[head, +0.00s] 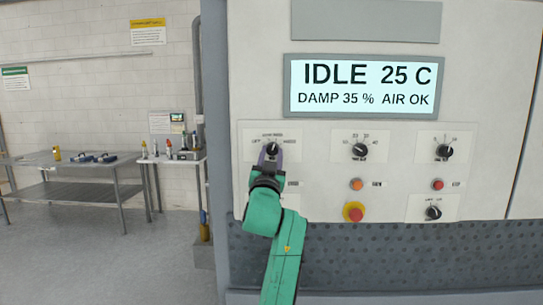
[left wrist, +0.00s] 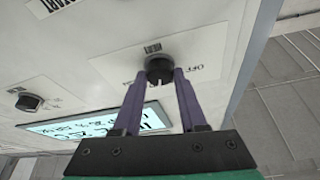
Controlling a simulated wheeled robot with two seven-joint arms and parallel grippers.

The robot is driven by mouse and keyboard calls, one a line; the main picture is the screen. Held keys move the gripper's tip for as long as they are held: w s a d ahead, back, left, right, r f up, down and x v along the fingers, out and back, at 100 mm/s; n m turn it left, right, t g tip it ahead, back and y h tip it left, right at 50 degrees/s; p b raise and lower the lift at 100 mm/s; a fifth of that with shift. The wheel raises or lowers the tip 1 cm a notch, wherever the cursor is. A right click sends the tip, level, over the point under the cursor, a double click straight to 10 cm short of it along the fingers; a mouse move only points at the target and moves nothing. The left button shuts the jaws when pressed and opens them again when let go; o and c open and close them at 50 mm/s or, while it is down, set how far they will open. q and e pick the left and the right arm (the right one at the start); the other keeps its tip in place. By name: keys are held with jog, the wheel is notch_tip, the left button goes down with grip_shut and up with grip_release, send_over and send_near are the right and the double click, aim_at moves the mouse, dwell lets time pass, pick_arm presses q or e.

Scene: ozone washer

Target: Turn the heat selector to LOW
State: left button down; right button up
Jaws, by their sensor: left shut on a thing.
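The heat selector is a black round knob (head: 272,148) on a white plate at the upper left of the control panel. OFF is printed left of it; the labels above and to its right are too small to read surely. My left gripper (head: 269,158) reaches up to it from below, with its purple fingers on either side. In the left wrist view the two fingers (left wrist: 162,78) are shut on the knob (left wrist: 160,66), and OFF stands to its right. A light mark shows on the knob, but its exact setting is unclear. My right gripper is not in view.
A display (head: 363,88) reads IDLE, 25 C, DAMP 35 %, AIR OK. Other black knobs (head: 360,150) (head: 444,152), an orange button (head: 356,184), a red button (head: 437,184) and a red stop button (head: 354,211) lie to the right. A table (head: 75,168) stands far left.

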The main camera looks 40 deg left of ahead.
pick_arm(q)
jog(key=shift+f+n+b, duration=0.2)
jog(key=shift+n+b, duration=0.2)
jog(key=shift+b, duration=0.2)
jog(key=n+g+y+b, duration=0.1)
jog(key=n+b, duration=0.1)
jog(key=b, duration=0.1)
jog(key=n+g+y+b, duration=0.1)
jog(key=n+b, duration=0.2)
jog(key=shift+w+d+f+n+y, duration=0.1)
jog(key=shift+d+f+n+y, duration=0.1)
jog(key=shift+n+y, duration=0.1)
jog(key=n+b, duration=0.1)
jog(key=n+g+b, duration=0.1)
jog(key=n, duration=0.1)
jog(key=shift+r+y, duration=0.25)
jog(key=shift+y, duration=0.05)
jog(key=shift+r+n+g+y+b, duration=0.1)
jog(key=shift+n+g+y+b, duration=0.25)
jog(key=shift+n+g, duration=0.4)
jog(key=shift+w+n, duration=0.1)
jog(key=shift+n, duration=0.25)
jog(key=shift+c, duration=2.3)
grip_release()
